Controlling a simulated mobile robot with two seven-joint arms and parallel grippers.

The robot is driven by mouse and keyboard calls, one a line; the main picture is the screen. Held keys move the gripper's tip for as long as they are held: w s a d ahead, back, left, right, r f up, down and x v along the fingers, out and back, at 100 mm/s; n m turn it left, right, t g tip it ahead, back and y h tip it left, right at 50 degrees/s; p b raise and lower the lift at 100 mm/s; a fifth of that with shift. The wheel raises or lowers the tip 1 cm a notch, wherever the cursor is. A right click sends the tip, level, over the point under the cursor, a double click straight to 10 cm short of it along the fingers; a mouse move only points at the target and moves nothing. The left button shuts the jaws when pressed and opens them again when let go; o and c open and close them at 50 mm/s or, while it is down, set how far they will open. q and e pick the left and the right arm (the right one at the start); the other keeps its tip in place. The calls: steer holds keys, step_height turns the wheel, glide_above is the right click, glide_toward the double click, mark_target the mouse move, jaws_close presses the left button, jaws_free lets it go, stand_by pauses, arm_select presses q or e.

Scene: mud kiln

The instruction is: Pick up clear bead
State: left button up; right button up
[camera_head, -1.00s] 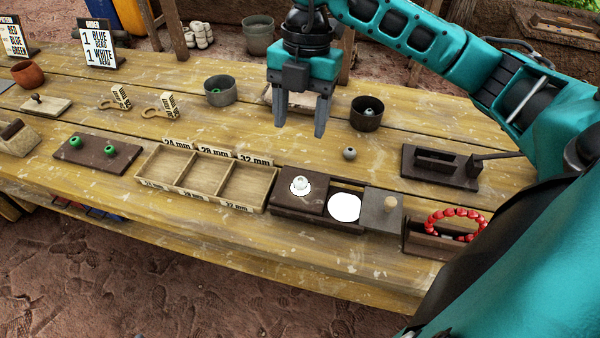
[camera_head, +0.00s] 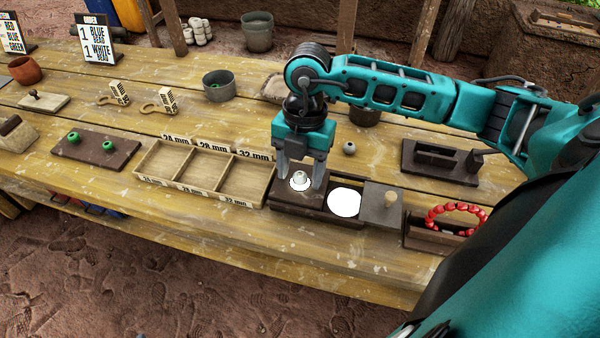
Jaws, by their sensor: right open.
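The pale, clear-looking bead (camera_head: 300,178) sits on the round lit spot at the left end of the dark wooden box (camera_head: 292,205). My right gripper (camera_head: 301,183) is open, pointing down, with one finger at each side of the bead. Both fingers look apart from it; whether the tips touch the box I cannot tell. My left gripper is not in view.
Right of the bead are a bright white disc (camera_head: 344,203) and a grey knobbed lid (camera_head: 380,205). The three-compartment sorting tray (camera_head: 206,178) is empty to the left. A grey bead (camera_head: 349,148) lies behind. A red bracelet (camera_head: 455,218) hangs at right.

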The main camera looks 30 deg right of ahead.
mark_target(301, 173)
steer(key=c, duration=0.3)
jaws_close()
stand_by(0.3)
steer(key=shift+r, duration=0.45)
step_height(301, 173, up, 19)
steer(key=p, duration=0.2)
